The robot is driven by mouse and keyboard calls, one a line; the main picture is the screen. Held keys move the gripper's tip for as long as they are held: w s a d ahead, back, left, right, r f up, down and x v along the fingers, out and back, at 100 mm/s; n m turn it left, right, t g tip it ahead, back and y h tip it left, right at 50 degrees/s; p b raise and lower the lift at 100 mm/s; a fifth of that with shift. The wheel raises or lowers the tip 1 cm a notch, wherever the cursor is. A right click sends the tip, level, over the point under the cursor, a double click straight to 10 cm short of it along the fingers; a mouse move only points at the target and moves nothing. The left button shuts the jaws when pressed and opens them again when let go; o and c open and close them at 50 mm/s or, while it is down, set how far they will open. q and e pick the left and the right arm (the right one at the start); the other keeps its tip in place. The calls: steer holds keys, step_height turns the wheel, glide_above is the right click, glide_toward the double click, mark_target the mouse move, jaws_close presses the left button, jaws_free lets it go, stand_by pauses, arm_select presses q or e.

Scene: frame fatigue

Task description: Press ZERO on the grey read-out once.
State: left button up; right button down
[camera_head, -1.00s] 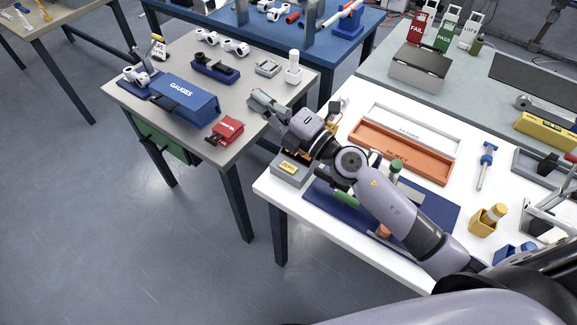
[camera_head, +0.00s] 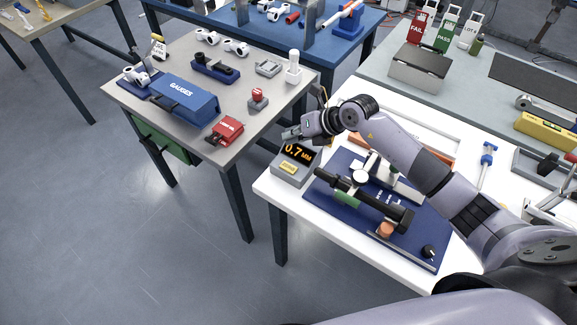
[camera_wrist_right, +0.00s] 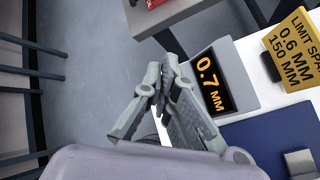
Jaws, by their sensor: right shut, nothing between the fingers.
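The grey read-out (camera_head: 284,177) stands at the left corner of the white table, and its dark screen shows 0.7 MM in orange. Its yellow ZERO button (camera_head: 289,167) is on the front, below the screen. In the right wrist view the shut fingers (camera_wrist_right: 164,75) are left of the read-out's screen (camera_wrist_right: 213,82), which also reads 0.7 MM. The button cannot be seen there. My left gripper is not in view.
A blue mat (camera_head: 339,216) with a gauge fixture lies right of the read-out. A yellow limit plate (camera_wrist_right: 293,48) stands beside the read-out in the wrist view. The neighbouring table holds a red-topped button box (camera_head: 258,97) and a blue GAUGES case (camera_head: 184,98).

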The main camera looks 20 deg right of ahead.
steer(key=shift+f, duration=0.15)
steer(key=b, duration=0.7)
glide_above(291, 165)
step_height(291, 165, down, 8)
steer(key=shift+w+r, duration=0.1)
steer(key=shift+r, duration=0.05)
steer(key=shift+f, duration=0.4)
stand_by(0.6)
steer(key=shift+f, duration=0.4)
steer(key=shift+f+b, duration=0.4)
steer(key=shift+b, duration=0.05)
stand_by(0.6)
steer(key=shift+r, duration=0.15)
steer(key=shift+r+p, duration=0.7)
steer(key=shift+p, duration=0.05)
steer(key=shift+r, duration=0.1)
